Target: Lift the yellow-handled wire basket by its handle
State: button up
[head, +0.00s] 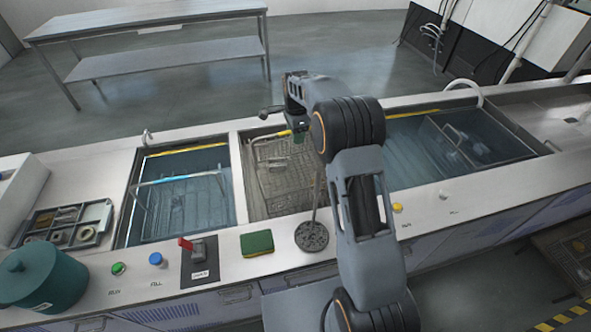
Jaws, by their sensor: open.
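A wire mesh basket (283,187) sits in the middle tank, with a raised wire handle loop at its far left. Yellow shows at the back of this tank near the loop, but I cannot tell whether it is the handle's grip or a strip on the tank edge. My gripper (284,120) is open above the back of the middle tank, close to the yellow part. It appears empty. I cannot tell whether it touches the handle. My arm hides the basket's right side.
The left tank (132,212) holds a pale wire frame; the right tank (520,132) holds a container with a grey handle. A green sponge (257,243), round strainer (312,237), red-handled switch (198,255) and teal pot (42,275) stand along the front.

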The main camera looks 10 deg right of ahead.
jog(key=shift+f, duration=0.45)
jog(key=shift+c, duration=0.4)
grip_shut()
jog(key=shift+r, duration=0.15)
